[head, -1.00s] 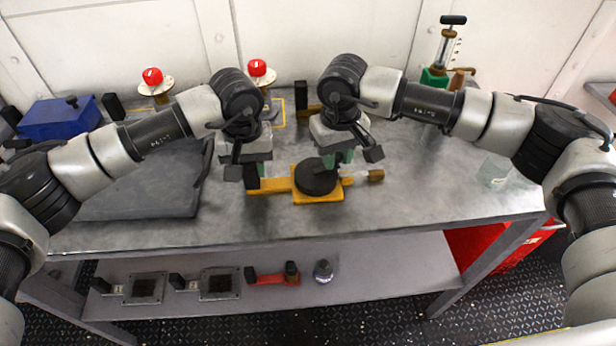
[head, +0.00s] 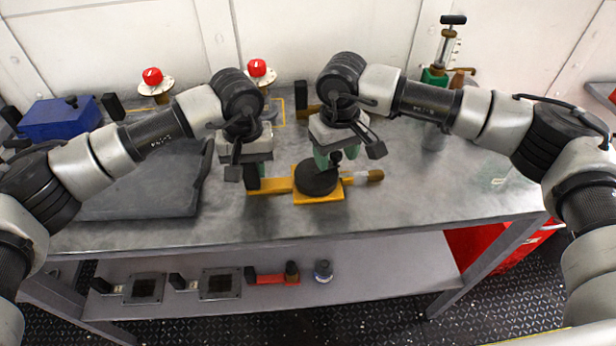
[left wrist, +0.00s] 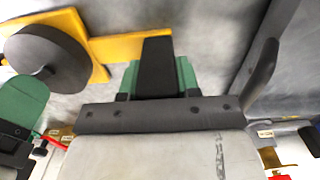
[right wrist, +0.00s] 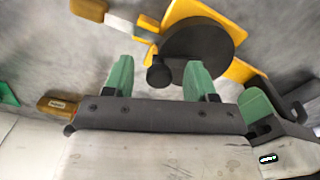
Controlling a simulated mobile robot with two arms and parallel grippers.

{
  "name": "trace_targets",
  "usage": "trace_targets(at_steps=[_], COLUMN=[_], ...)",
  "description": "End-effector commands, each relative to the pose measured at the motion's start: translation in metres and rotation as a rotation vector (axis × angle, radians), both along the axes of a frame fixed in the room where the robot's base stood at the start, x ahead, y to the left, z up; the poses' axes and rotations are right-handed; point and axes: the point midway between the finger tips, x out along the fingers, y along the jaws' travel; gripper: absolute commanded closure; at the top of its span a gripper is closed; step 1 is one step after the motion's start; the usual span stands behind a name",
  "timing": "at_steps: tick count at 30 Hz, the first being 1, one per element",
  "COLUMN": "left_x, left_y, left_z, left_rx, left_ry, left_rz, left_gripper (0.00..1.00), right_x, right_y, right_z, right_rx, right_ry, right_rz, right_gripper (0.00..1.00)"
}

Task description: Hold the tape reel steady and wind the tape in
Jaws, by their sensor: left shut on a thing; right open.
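The tape reel is a black disc (head: 316,181) on a yellow frame (head: 318,197), lying on the metal bench. My left gripper (head: 252,172) is shut on the reel's black handle (left wrist: 156,66) at the frame's left end. My right gripper (head: 335,160) is open above the disc. In the right wrist view, the disc's small dark crank knob (right wrist: 158,75) shows between the two green fingertips, with gaps on both sides. A pale tape strip (right wrist: 128,25) with a brown end piece (head: 375,175) sticks out at the frame's right.
A dark flat panel (head: 150,190) lies on the bench at the left. A blue box (head: 60,118), red-knobbed valves (head: 153,77) and a pump-like tool (head: 440,60) stand at the back. The bench is mostly clear in front and right of the reel.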

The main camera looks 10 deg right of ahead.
Motion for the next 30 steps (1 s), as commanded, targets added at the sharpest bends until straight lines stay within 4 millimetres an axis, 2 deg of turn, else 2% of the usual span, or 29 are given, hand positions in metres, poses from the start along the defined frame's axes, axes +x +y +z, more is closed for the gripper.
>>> trace_targets(at_steps=[5, 12, 16, 30], left_x=[0.001, 0.001, 0.001, 0.001], left_y=[0.000, 0.001, 0.001, 0.001], left_z=[0.001, 0.000, 0.000, 0.001], left_rx=[0.000, 0.000, 0.000, 0.000], left_ry=[-0.001, -0.001, -0.001, -0.001], left_rz=[0.002, 0.003, 0.003, 0.002], left_gripper=[1.00, 1.00, 1.00, 1.00], right_x=[0.001, 0.001, 0.001, 0.001], right_y=[0.000, 0.000, 0.000, 0.000], right_z=[0.026, 0.078, 0.099, 0.138], right_rx=[0.001, 0.002, 0.001, 0.001], right_ry=[-0.005, -0.005, -0.003, -0.003], right_rz=[0.001, 0.000, 0.000, 0.001], right_gripper=[0.43, 0.43, 0.43, 0.43])
